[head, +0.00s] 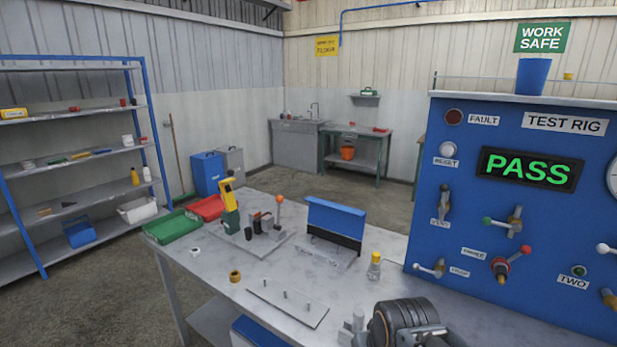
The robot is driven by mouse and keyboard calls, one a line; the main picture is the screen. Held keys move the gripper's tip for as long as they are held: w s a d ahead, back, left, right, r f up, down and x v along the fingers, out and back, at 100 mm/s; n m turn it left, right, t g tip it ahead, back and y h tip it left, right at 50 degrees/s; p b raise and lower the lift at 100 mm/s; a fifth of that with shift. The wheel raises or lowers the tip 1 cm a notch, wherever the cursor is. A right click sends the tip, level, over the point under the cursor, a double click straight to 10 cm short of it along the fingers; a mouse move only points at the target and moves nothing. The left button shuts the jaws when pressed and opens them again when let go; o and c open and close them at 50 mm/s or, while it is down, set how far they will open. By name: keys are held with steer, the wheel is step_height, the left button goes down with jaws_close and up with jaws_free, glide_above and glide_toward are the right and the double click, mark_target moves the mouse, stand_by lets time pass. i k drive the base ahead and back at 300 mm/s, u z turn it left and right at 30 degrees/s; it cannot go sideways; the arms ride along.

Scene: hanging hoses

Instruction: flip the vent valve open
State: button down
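The blue test rig panel (460,120) stands at the right and carries several valves. A valve with an upright grey lever (444,202) is at its upper left, above a small label (440,223) that I cannot read for certain but may say VENT. To its right is a valve with a green-ended lever (505,222) pointing left. Lower down are a white-ended lever (430,268) and a red-ended lever (512,261). My gripper (352,328) seems to be at the bottom edge, low and left of the panel, apart from the valves. Its opening is unclear.
The grey workbench (210,268) holds a green tray (172,227), a red tray (208,207), a blue-backed fixture (335,218), a pegged plate (288,303) and a yellow-capped bottle (374,266). The PASS display (528,170) is lit green. Shelving (75,150) stands far left.

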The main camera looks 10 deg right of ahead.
mark_target(445, 188)
steer(key=k, duration=0.5)
steer(key=u, duration=1.6)
steer(key=i, duration=1)
steer(key=z, duration=2.85)
steer(key=i, duration=0.5)
steer(key=z, duration=0.05)
